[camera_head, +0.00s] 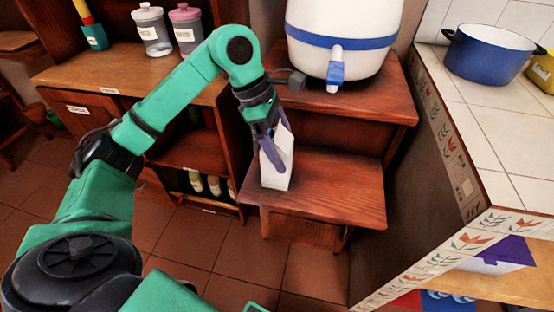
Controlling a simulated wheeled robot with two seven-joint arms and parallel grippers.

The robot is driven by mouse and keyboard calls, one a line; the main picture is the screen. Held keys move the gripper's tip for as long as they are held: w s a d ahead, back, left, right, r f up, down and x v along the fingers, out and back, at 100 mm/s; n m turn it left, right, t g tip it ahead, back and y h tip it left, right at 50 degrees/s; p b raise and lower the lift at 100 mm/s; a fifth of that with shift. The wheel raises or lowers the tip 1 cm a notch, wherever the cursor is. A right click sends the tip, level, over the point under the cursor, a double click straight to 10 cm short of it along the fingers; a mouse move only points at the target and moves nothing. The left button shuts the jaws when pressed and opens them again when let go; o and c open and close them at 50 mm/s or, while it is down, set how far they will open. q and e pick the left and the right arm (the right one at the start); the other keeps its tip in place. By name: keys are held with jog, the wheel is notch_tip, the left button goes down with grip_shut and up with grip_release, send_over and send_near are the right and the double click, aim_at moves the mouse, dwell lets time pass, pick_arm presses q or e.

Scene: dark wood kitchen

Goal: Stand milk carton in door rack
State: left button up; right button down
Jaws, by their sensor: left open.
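A white carton (280,170), which looks like the milk carton, stands upright on the lower step of a dark wood stand (335,195). My left gripper (273,150) reaches down to it from above, with its purple-grey fingers open around the carton's upper part. I cannot tell whether the fingers touch it. My right gripper is out of view. No fridge door or door rack can be made out.
A white dispenser with a blue band (340,45) stands on the stand's upper step, close behind my left gripper. A wooden cabinet (150,75) with lidded jars is at the left. A tiled counter (490,120) with a blue pot (490,58) is at the right.

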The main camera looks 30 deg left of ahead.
pick_arm(q)
jog(key=shift+r, duration=0.1)
grip_shut()
